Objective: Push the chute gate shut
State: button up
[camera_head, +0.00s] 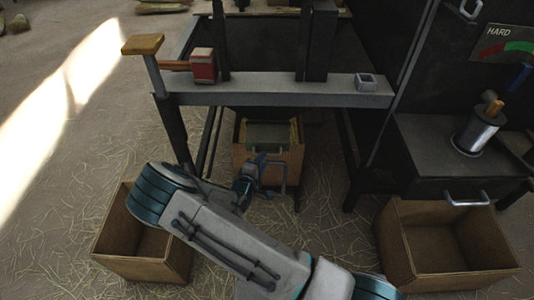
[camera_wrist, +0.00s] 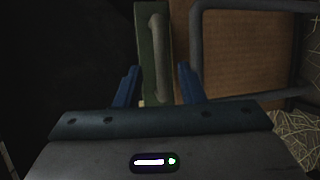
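The chute gate looks to be the green panel (camera_head: 268,133) with a pale bar handle, low under the bench at the front of a brown box. In the wrist view the green panel (camera_wrist: 146,50) stands edge-on with its handle (camera_wrist: 158,60) ahead of my fingers. My gripper (camera_head: 258,163) is in front of the panel in the head view. In the wrist view my gripper (camera_wrist: 158,84) has its two blue fingers apart, with the handle's line between them. Whether they touch the handle is unclear. I cannot tell how far open the gate is.
A grey metal loop (camera_wrist: 196,50) stands close right of my fingers. A brown box (camera_head: 262,168) is behind. The bench beam (camera_head: 290,92) crosses above, with legs either side. Open boxes stand left (camera_head: 150,267) and right (camera_head: 440,270). Straw covers the floor.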

jog(key=p+v, duration=0.1)
jog(key=v, duration=0.7)
jog(key=shift+s+p, duration=0.25)
jog(key=shift+p, duration=0.15)
notch_tip(320, 180, up, 33)
jog(key=d+m+g+y+p, duration=0.2)
jog(key=m+g+y+p, duration=0.65)
jog(key=p, duration=0.85)
jog(key=s+d+r+m+g+p, duration=0.1)
jog(key=s+d+r+m+p, duration=0.1)
jog(key=s+d+r+p, duration=0.2)
jog(key=s+d+r+m+g+h+p, duration=0.1)
jog(key=s+d+r+p, duration=0.3)
jog(key=r, duration=1.1)
jog(key=s+d+r+m+g+h+p, duration=0.1)
jog(key=s+d+r+m+p, duration=0.1)
jog(key=s+d+r+p, duration=0.3)
jog(key=s+d+r, duration=0.4)
jog(key=s, duration=0.4)
jog(key=shift+s+r+m, duration=0.25)
jog(key=shift+s+m, duration=0.1)
